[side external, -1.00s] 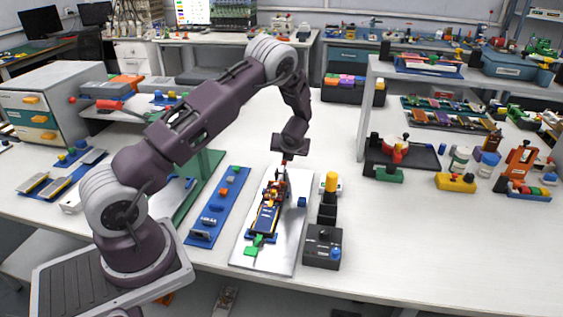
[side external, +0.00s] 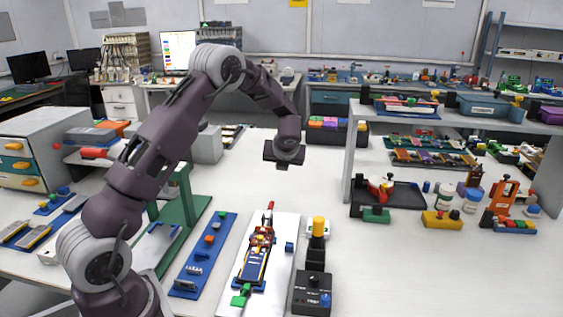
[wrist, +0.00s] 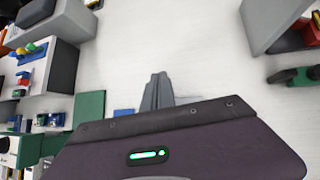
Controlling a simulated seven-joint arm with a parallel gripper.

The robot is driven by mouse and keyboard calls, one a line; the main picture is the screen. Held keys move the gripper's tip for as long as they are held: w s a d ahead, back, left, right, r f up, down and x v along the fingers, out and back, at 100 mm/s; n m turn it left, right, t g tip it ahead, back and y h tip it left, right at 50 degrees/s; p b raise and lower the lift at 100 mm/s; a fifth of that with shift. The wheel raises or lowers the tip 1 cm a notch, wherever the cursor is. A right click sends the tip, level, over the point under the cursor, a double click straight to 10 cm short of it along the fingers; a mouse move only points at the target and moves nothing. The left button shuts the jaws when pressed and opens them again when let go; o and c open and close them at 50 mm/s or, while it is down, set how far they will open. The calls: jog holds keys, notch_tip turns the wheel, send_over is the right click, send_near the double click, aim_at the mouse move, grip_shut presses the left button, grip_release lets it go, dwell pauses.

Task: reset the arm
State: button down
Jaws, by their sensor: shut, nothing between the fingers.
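My gripper (side external: 283,166) is raised above the white table in the side view, behind the fixture plate and apart from it. In the wrist view my gripper (wrist: 157,80) shows its fingers together, with bare table beyond and nothing between them. The pale fixture plate (side external: 283,232) lies on the table and carries a blue pouch-cell fixture (side external: 252,262) with a red lever (side external: 269,210) standing up at its far end and a green tab (side external: 240,294) at its near end.
A blue strip (side external: 203,255) with small parts and a green stand (side external: 185,205) are left of the plate. A black control box (side external: 313,291) and yellow-topped post (side external: 319,227) are right of it. A grey shelf (side external: 348,165) stands further right.

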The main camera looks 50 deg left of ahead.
jog(key=shift+w+d+r, duration=0.1)
jog(key=shift+r, duration=0.8)
jog(key=s+d+r+n+h, duration=0.2)
jog(key=s+d+r+n, duration=1.1)
jog(key=s+d+r, duration=0.1)
jog(key=s+d+n+h, duration=0.2)
jog(key=s+d+n, duration=0.4)
jog(key=s, duration=0.5)
jog(key=s+d+n+t+h, duration=0.1)
jog(key=s+d+n+h, duration=0.2)
jog(key=s+d+n, duration=0.4)
jog(key=s+d, duration=0.1)
jog(key=s, duration=0.3)
jog(key=shift+d+h, duration=0.3)
jog(key=shift+d, duration=0.05)
jog(key=c, duration=2.1)
grip_release()
